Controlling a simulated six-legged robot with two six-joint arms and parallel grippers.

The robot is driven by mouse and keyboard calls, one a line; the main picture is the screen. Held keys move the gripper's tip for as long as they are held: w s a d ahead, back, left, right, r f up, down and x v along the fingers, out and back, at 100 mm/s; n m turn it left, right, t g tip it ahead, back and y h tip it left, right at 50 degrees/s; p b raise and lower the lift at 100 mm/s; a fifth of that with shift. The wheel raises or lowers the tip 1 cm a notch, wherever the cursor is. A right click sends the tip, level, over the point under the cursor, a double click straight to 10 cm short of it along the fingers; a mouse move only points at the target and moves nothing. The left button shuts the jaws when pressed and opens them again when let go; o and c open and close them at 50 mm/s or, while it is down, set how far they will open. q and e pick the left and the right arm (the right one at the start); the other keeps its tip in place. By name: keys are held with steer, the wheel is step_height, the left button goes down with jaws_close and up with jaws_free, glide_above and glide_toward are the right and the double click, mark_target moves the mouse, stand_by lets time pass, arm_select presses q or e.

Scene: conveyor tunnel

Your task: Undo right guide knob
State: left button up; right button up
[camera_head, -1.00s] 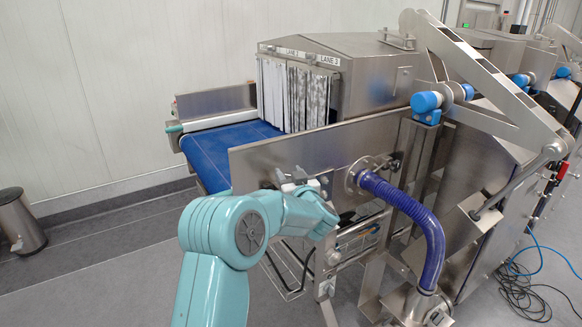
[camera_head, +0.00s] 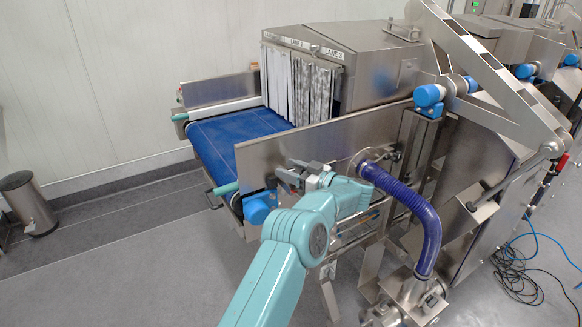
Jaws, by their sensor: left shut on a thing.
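My left gripper (camera_head: 303,176) is at the outer face of the near steel side plate (camera_head: 375,128) of the conveyor. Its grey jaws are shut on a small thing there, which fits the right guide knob. The jaws and wrist hide most of it, so its turn cannot be made out. My teal left arm comes up from the bottom and covers part of the frame below the plate. My right gripper is not in view.
The blue belt (camera_head: 235,135) runs under strip curtains (camera_head: 300,85) into the steel tunnel (camera_head: 375,70). A purple hose (camera_head: 425,215) curves down just right of my wrist. A blue cylinder (camera_head: 260,207) sits left of it. Loose cables (camera_head: 515,275) lie on the floor at right.

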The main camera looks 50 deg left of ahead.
arm_select(q)
steer(key=shift+r+g, duration=0.15)
steer(key=shift+g, duration=0.15)
steer(key=o, duration=1)
steer(key=shift+s+a, duration=0.1)
steer(key=shift+c, duration=0.2)
steer(key=shift+w+d, duration=0.25)
steer(key=shift+d, duration=0.2)
steer(key=b+v, duration=0.3)
steer(key=v, duration=1.2)
steer(key=shift+d+r, duration=0.15)
steer(key=shift+d, duration=0.05)
